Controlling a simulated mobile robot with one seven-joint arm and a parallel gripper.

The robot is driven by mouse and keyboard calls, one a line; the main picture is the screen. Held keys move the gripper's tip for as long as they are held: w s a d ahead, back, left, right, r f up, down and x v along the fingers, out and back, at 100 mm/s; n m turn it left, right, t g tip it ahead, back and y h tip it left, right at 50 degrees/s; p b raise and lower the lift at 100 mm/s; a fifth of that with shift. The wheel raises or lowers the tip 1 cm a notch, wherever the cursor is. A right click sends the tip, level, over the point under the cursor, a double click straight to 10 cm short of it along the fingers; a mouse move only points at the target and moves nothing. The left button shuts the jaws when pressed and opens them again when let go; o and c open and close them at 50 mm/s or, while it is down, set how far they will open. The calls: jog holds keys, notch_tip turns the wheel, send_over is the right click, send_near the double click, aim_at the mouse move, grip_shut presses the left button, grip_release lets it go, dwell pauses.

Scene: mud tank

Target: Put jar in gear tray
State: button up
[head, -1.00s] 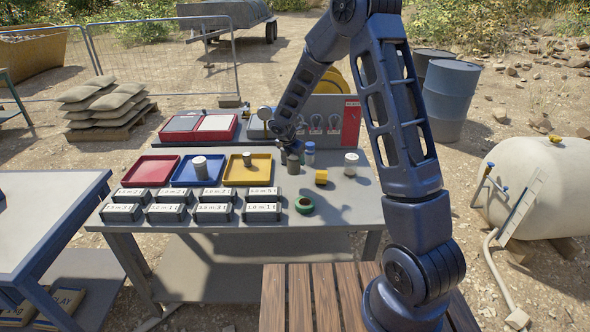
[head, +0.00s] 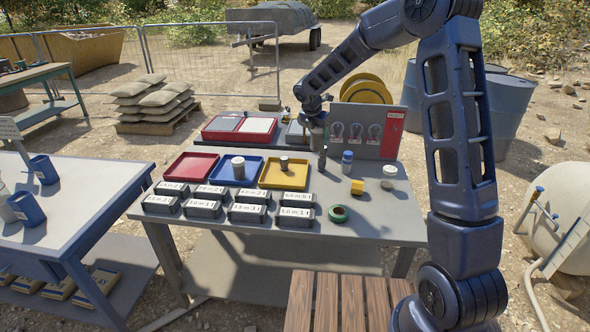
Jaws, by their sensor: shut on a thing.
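My gripper (head: 315,124) is above the back of the grey table and is shut. A dark grey jar or bottle (head: 322,160) with a narrow top shows just below it. I take this as the thing held, but the fingers are too small to make out, and I cannot tell whether its base touches the table. A red tray (head: 175,175), a blue tray (head: 216,177) and a yellow tray (head: 267,178) stand in a row at the left. A pale jar (head: 238,168) is in the blue tray, and a small dark piece (head: 284,163) is in the yellow tray.
A blue-capped jar (head: 347,162), a white jar (head: 388,172), a yellow block (head: 358,187) and a green ring (head: 338,213) are on the right. Several labelled blocks (head: 248,212) line the front. A board (head: 362,128) stands behind. My arm crosses the right side.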

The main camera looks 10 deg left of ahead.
jog(key=w+a+n, duration=0.2)
jog(key=w+a, duration=0.1)
jog(key=a, duration=0.8)
jog(key=shift+y, duration=0.4)
jog(key=f, duration=1.9)
jog(key=shift+w+f, duration=0.2)
jog(key=shift+f, duration=0.1)
jog(key=shift+f, duration=0.15)
jog(key=o, duration=1.5)
